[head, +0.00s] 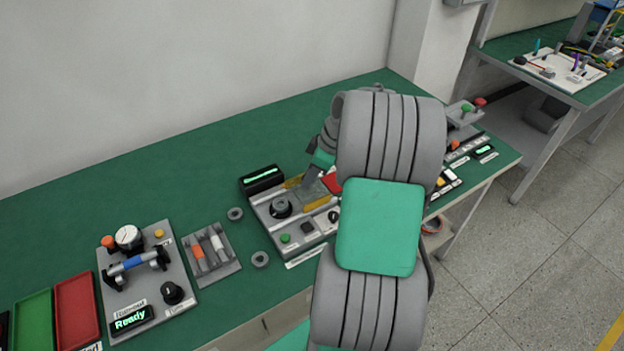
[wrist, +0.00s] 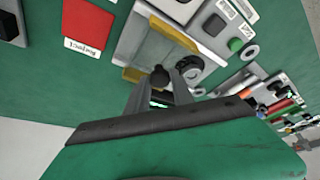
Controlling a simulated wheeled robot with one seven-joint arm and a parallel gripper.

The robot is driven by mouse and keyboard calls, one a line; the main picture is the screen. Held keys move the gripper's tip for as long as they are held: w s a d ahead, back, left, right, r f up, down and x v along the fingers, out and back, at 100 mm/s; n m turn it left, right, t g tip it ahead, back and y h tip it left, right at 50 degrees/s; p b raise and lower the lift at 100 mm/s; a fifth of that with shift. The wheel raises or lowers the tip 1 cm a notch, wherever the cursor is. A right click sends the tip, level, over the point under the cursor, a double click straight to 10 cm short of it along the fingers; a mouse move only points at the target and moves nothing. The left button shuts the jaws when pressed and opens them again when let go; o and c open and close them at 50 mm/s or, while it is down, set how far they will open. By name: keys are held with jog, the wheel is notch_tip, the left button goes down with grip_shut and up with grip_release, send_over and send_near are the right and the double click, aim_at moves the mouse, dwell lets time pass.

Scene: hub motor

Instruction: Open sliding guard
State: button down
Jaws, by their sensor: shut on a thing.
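The grey station (head: 268,226) stands on the green bench in the head view, with yellow strips on it and a black knob in front. The sliding guard appears as a grey plate (wrist: 155,46) between two yellow strips in the wrist view. My gripper (wrist: 160,88) is at the guard's edge, its fingers shut on a small dark handle (wrist: 158,75). In the head view my arm covers the right part of the station, and the fingers are hard to make out. I cannot tell how far the guard is open.
A black display box (head: 262,180) stands behind the station. Two grey rings (head: 260,259), a tray with small cylinders (head: 211,255) and a test panel (head: 148,280) lie to the left. A red tray (wrist: 88,24) is near the gripper. The bench's back left is clear.

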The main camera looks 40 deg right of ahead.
aim_at(320, 189)
jog(key=shift+a, duration=0.15)
jog(key=c, duration=1.1)
grip_release()
jog(key=v, duration=0.8)
